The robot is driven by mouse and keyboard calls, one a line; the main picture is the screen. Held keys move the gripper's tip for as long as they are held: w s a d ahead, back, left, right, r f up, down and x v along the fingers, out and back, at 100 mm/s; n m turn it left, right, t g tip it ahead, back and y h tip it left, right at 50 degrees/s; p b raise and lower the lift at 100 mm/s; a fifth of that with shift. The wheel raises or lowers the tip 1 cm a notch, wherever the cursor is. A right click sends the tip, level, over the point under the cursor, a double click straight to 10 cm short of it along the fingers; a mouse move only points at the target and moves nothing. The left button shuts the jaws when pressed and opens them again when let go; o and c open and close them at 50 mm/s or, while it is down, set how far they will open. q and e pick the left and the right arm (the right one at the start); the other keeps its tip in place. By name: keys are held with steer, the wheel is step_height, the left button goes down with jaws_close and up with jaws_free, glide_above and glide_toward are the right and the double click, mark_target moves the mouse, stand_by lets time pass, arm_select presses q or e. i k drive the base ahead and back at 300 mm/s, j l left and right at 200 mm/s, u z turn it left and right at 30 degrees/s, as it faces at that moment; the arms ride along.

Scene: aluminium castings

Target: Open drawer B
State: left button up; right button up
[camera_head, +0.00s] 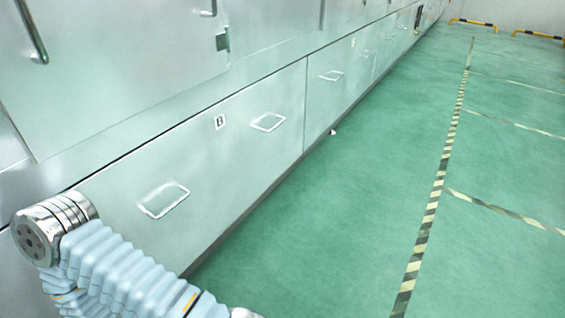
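Drawer B (222,160) is a wide pale metal front in the lower row of the cabinet wall. It looks flush with the panel beside it, so it appears shut. A small label with a B (219,122) sits near its upper edge. It has two white loop handles, a nearer one (164,199) and a farther one (268,122). Part of my arm, with a blue ribbed sleeve and a metal joint, covers the drawer's near lower corner. Neither gripper shows, and no gripper is seen on either handle.
Another drawer front with a similar handle (332,75) continues farther along the wall. Upper cabinet doors (120,70) have upright bar handles. Yellow-black barriers (473,23) stand far back.

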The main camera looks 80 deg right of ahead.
mark_target(172, 195)
steer(key=z, duration=2.45)
